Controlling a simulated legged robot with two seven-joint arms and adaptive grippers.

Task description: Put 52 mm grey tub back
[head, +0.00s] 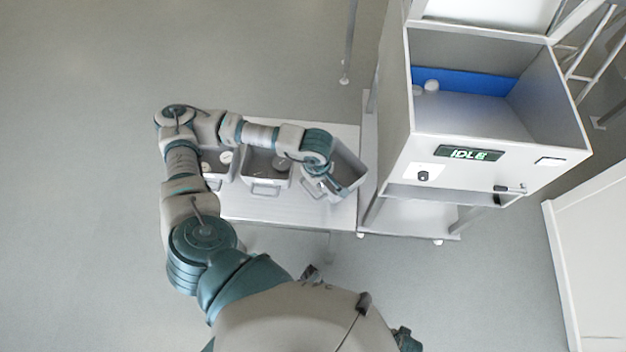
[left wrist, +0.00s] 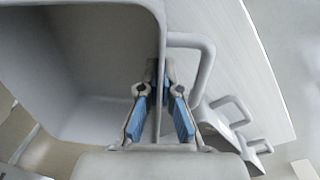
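A grey tub (head: 350,168) with a front handle is at the right end of a white table. It is turned askew to the other tubs. In the left wrist view its open inside (left wrist: 95,60) looks empty and its handle (left wrist: 207,62) shows at the right. My left gripper (head: 322,184) is at its front left rim. In the left wrist view the blue-padded fingers (left wrist: 160,95) straddle the tub's wall, and their tips close in on it from both sides. Whether the tub's base touches the table is hidden. My right gripper does not show clearly.
A middle tub (head: 265,190) with round pieces and a left tub (head: 213,184) with a white round piece stand on the white table (head: 290,212). To the right stands a machine (head: 490,130) reading IDLE, with white cups (head: 431,86) inside.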

